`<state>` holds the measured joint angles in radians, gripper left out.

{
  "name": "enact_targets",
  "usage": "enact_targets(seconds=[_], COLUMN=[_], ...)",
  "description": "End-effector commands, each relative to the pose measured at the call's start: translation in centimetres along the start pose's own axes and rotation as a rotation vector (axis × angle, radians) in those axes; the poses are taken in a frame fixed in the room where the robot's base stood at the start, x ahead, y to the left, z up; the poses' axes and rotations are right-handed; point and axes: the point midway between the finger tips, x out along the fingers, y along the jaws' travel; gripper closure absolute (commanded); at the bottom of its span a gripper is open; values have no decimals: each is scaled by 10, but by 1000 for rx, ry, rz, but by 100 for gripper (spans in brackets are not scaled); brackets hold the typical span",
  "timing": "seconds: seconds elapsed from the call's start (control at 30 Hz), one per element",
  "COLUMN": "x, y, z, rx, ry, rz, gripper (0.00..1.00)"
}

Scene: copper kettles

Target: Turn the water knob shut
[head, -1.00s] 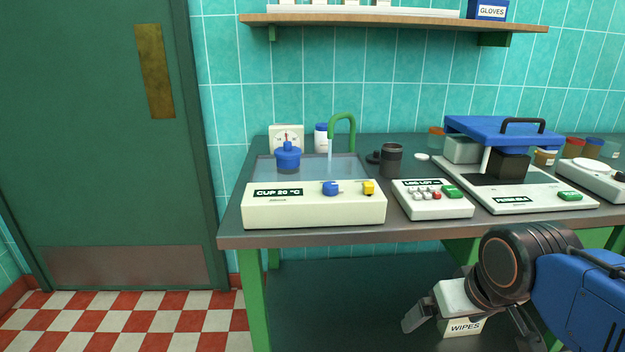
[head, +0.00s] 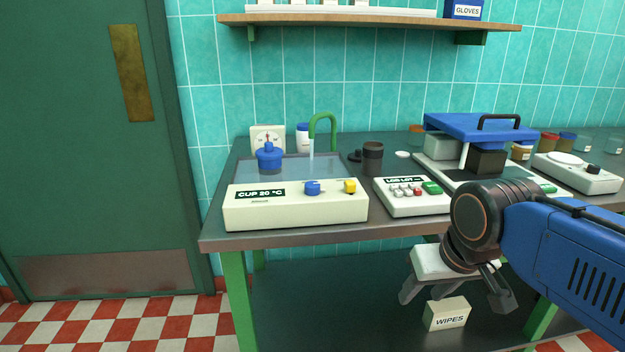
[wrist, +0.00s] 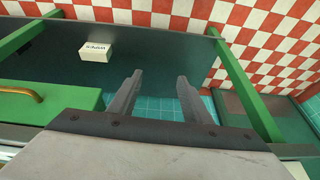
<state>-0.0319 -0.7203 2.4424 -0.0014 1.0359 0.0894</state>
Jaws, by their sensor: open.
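A white bath unit labelled "CUP 20 °C" (head: 290,208) stands at the left end of the bench. Its front carries a blue knob (head: 312,188) and a yellow knob (head: 350,186); no label shows which one is for the water. A green spout (head: 323,122) arches over the basin (head: 335,165), and a pale stream of water (head: 311,148) falls from it. My gripper (head: 455,292) is open and empty, below and to the right of the knobs, in front of the bench. In the wrist view my gripper (wrist: 159,80) shows its two fingers apart; neither knob is visible there.
A keypad unit (head: 408,207) and a device with a blue lid (head: 480,130) stand right of the bath unit. A dark jar (head: 372,160) stands behind the keypad. A wipes box (head: 446,314) sits on the lower shelf. Space before the knobs is clear.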

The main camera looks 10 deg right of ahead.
Motion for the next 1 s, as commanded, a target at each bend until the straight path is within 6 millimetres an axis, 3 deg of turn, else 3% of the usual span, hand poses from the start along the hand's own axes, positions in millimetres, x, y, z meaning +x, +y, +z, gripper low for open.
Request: enact_targets(seconds=[0.2, 0.5, 0.8, 1.0], x=[-59, -132, -190, -220], y=[-29, -78, -138, -176], z=[-76, -167, -242, -277], rx=[142, 350, 551, 671], ry=[-74, -184, -280, -325], rz=[-12, 11, 75, 131], gripper=[55, 55, 55, 55])
